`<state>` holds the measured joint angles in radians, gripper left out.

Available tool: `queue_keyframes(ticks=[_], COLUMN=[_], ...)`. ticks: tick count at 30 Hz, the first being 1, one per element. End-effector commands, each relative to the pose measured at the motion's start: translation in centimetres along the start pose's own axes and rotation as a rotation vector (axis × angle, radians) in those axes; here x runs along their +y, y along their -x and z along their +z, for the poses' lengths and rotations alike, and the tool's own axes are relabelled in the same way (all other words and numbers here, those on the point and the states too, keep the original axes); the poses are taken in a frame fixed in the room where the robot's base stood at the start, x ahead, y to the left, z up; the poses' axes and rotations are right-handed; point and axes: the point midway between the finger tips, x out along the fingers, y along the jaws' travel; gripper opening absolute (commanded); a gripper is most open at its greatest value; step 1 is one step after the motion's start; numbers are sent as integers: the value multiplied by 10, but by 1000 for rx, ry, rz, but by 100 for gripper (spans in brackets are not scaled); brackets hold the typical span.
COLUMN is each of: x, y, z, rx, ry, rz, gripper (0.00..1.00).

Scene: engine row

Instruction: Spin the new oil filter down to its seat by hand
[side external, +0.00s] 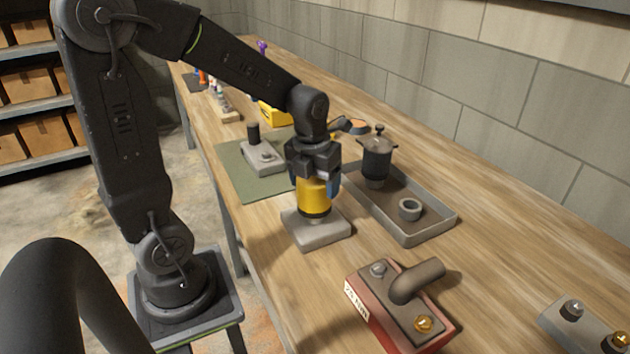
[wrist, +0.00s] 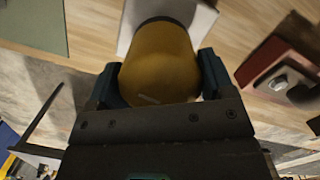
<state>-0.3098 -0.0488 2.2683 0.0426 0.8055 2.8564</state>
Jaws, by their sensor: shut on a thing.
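The oil filter is a yellow canister (side external: 314,196) with a dark lower rim. It stands upright on a grey block (side external: 318,233) near the bench's front edge. My gripper (side external: 314,186) comes down from above, with its blue-grey fingers shut on the filter's two sides. In the wrist view the filter (wrist: 160,65) fills the space between the fingers (wrist: 160,80), and part of the pale block (wrist: 200,20) shows beyond it. The contact between the filter's lower rim and its seat is too small to judge.
A grey tray (side external: 432,226) behind holds a dark pot-like part (side external: 376,160) and a ring (side external: 410,208). A green mat (side external: 235,172) with a grey block (side external: 263,158) lies to the left. A red block (side external: 400,310) with a bent pipe stands in front right.

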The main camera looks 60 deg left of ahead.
Motion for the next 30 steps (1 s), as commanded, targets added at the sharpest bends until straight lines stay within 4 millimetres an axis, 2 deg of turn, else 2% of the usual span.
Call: queue_keyframes(ticks=[6, 7, 14, 23, 26, 30], x=[0, 0, 0, 0, 0, 0], y=[1, 1, 0, 4, 15, 42], z=[0, 0, 0, 0, 1, 1], rx=[0, 0, 0, -2, -4, -7], ry=[3, 3, 3, 3, 3, 3], rz=[-1, -1, 0, 0, -1, -2], gripper=[40, 78, 100, 100, 100, 100])
